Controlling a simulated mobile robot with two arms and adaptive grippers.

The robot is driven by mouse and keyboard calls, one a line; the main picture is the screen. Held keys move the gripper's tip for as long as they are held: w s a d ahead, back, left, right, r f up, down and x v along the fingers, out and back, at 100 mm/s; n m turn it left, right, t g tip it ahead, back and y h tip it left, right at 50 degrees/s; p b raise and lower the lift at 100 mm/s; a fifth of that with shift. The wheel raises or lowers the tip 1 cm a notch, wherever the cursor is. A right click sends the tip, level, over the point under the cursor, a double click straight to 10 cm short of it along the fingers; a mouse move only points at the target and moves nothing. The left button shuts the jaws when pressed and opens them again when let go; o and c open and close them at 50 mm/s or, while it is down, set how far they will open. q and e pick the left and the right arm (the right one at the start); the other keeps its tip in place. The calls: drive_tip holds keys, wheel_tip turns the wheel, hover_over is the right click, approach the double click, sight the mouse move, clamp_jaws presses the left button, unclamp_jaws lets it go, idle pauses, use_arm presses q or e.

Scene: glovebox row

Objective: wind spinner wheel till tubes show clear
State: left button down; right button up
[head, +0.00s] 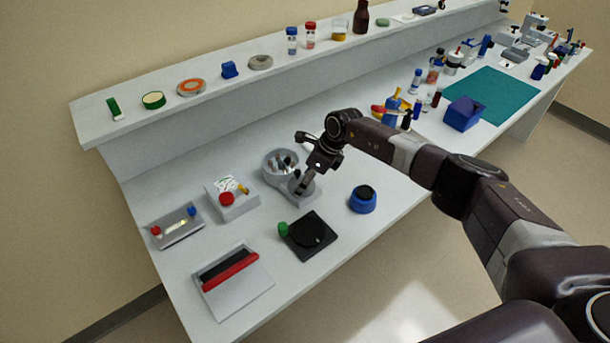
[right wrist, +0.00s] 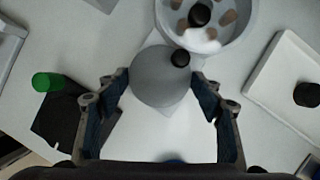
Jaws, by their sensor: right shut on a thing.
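The spinner is a pale grey device with a round bowl (head: 270,173) that holds several small tubes; the bowl shows at the top of the right wrist view (right wrist: 236,37), with brownish patches around a black hub. Beside it is the grey spinner wheel (right wrist: 153,88), a flat disc with a small black knob near its rim. My right gripper (head: 304,186) is down at the wheel, its two fingers (right wrist: 160,80) on opposite sides of the disc and shut on it. Whether the tubes look clear is too small to tell. My left gripper is out of view.
A black plate with a green knob (head: 310,235) and a blue round pot (head: 363,199) stand near the front. A grey box with a red button (head: 231,203) is left of the spinner. A teal mat (head: 490,97) lies farther right. A raised shelf (head: 215,95) runs along the back.

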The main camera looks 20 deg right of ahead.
drive_tip(key=m+p, duration=0.1)
drive_tip(key=m+h+p, duration=0.1)
drive_tip(key=m, duration=0.1)
drive_tip(key=m+t+p, duration=0.1)
drive_tip(key=p, duration=0.1)
drive_tip(key=shift+s+a+r+m, duration=0.15)
drive_tip(key=shift+a+r+m, duration=0.1)
drive_tip(key=shift+m, duration=0.05)
drive_tip(key=shift+f+m+h+p, duration=0.1)
drive_tip(key=shift+m+h+p, duration=0.55)
drive_tip(key=shift+m, duration=0.25)
drive_tip(key=shift+a+m+t+h+p, duration=0.15)
drive_tip(key=shift+m+t+h+p, duration=0.2)
drive_tip(key=shift+m, duration=0.55)
drive_tip(key=shift+a+f+m, duration=0.1)
drive_tip(key=shift+f+m, duration=0.05)
drive_tip(key=shift+m, duration=0.75)
drive_tip(key=shift+a+m+h, duration=0.1)
drive_tip(key=shift+m+h, duration=0.5)
drive_tip(key=shift+m, duration=0.3)
drive_tip(key=shift+a+m+h+b, duration=0.1)
drive_tip(key=shift+m+h+b, duration=0.6)
drive_tip(key=shift+m+b, duration=0.85)
drive_tip(key=shift+m+g, duration=0.35)
drive_tip(key=shift+g, duration=0.1)
